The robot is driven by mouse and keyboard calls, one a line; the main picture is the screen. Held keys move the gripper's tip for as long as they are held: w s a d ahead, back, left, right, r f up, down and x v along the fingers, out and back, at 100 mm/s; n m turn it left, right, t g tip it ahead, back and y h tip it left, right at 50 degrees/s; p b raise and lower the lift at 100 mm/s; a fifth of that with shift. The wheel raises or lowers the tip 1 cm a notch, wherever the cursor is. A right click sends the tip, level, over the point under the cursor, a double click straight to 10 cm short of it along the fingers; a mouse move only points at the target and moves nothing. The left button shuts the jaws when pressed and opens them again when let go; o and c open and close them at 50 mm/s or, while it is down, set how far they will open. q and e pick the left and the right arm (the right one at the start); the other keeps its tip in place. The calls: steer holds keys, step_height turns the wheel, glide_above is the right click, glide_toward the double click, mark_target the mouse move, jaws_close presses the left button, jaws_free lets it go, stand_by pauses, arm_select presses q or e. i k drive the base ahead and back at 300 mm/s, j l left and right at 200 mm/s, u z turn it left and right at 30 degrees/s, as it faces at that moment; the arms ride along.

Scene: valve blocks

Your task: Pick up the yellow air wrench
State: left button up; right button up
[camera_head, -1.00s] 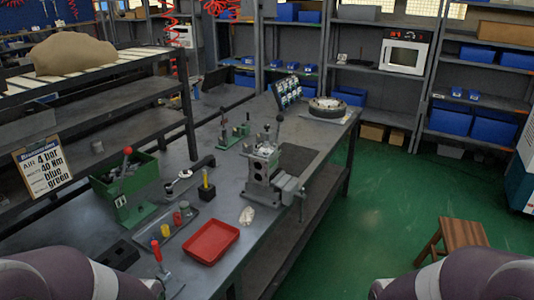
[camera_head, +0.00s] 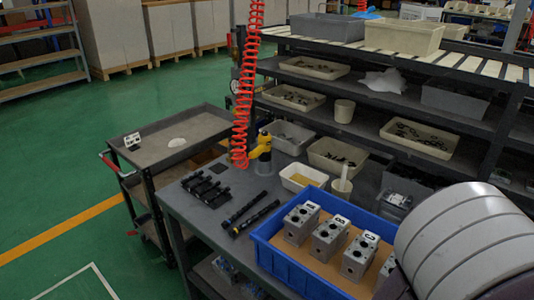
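The yellow air wrench (camera_head: 261,146) stands upright near the back left corner of the workbench, seemingly in a grey holder (camera_head: 264,165). A red coiled air hose (camera_head: 242,95) hangs down beside it on its left. One of my arms shows as a large grey and purple link at the right edge, over the bench. Neither of my grippers is in the picture.
A blue crate (camera_head: 262,250) with several grey valve blocks (camera_head: 329,237) fills the bench front. Black tools (camera_head: 253,210) lie left of it. White and grey bins (camera_head: 302,177) stand behind. A grey cart (camera_head: 180,130) stands left, with open green floor (camera_head: 60,160) beyond.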

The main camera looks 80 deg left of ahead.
mark_target(259, 160)
steer(key=u, duration=2.9)
steer(key=i+j, duration=0.75)
steer(key=i+j+z, duration=0.1)
steer(key=i+j, duration=1.4)
steer(key=j, duration=0.15)
